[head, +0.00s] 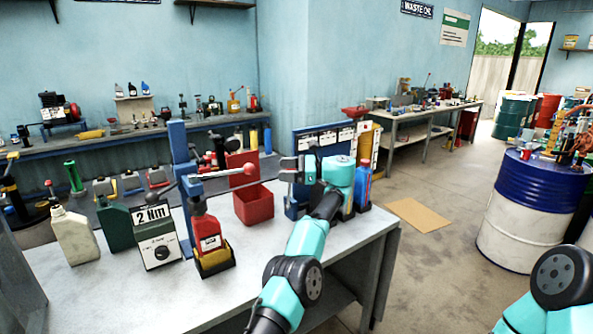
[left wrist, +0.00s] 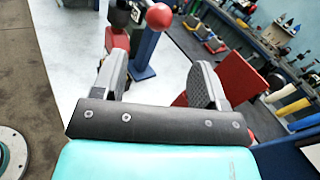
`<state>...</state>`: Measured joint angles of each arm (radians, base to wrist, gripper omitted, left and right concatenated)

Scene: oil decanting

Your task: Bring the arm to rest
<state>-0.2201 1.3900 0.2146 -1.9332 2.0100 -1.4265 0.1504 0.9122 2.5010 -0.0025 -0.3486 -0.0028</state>
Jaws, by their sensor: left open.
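My left gripper (head: 288,169) is open and empty above the right part of the grey bench (head: 300,262). Its two fingers also show spread apart in the left wrist view (left wrist: 157,78). A lever with a red ball end (head: 249,168) reaches from a blue post (head: 181,160) toward the gripper. The ball also shows beyond the fingers in the left wrist view (left wrist: 159,16) and appears apart from them. A red bin (head: 254,205) stands on the bench just left of the gripper. My right gripper is not in view; only part of that arm shows at the lower right.
A blue bottle (head: 363,184) stands behind my left wrist. The bench front is mostly bare.

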